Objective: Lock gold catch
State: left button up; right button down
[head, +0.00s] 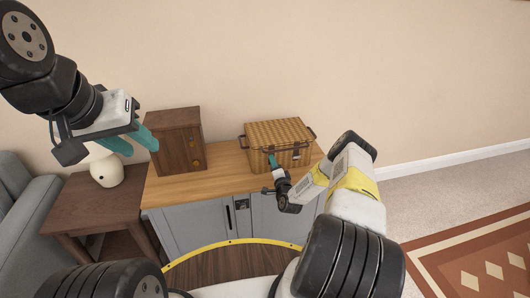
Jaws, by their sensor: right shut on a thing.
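A woven tan chest (275,133) with a closed lid and dark side handles stands on the right part of the wooden cabinet top. A small gold catch (296,154) shows on its front, towards the right. My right gripper (272,160) is at the left part of the chest's front. Its teal fingers are shut on a small part there, which they hide; I cannot tell its exact shape. My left gripper (142,151) is raised at the left, its teal fingers apart and empty, in front of the small wooden box and clear of the chest.
A white lamp (106,171) stands on a side table (80,206) beside a grey sofa (25,215). Bare cabinet top lies between box and chest.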

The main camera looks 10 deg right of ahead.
jog(key=shift+d+m, duration=0.1)
jog(key=shift+m, duration=1.4)
jog(key=c, duration=0.9)
grip_release()
jog(key=shift+s, duration=0.1)
jog(key=s, duration=0.7)
jog(key=shift+s+d, duration=0.1)
jog(key=shift+s, duration=0.2)
